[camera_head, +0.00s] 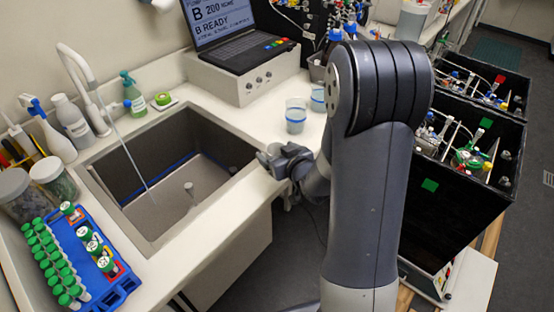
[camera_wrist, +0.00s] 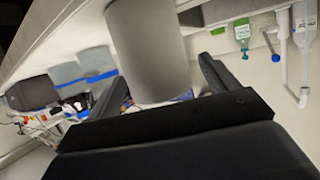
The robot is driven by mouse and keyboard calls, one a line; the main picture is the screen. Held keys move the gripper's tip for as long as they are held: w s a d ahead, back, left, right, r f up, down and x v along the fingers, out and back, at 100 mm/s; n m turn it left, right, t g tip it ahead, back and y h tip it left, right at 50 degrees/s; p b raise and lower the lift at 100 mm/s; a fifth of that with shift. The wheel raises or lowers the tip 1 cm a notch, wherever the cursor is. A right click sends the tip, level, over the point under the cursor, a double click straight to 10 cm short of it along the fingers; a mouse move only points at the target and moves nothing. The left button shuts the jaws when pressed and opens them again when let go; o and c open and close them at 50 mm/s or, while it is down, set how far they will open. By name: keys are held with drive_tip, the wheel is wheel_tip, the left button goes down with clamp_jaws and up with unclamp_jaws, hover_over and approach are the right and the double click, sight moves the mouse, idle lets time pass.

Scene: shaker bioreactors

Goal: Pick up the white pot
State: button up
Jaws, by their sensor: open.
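A pale grey-white, cup-like pot (camera_wrist: 148,50) fills the upper middle of the wrist view, which looks upside down. It lies ahead of my open, empty gripper (camera_wrist: 165,90), in line with the gap between the fingers; I cannot tell the exact distance. In the head view my gripper (camera_head: 272,160) is beside the right edge of the sink.
The sink (camera_head: 190,190) and its faucet (camera_head: 92,82) are left of my gripper. A laptop (camera_head: 240,40) sits on a white box behind the pots. A blue rack (camera_head: 110,285) holds green-capped tubes. Black boxes (camera_head: 450,200) stand right. Counter between sink and pots is clear.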

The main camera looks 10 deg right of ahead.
drive_tip(key=shift+x, duration=1.15)
drive_tip(key=c, duration=1)
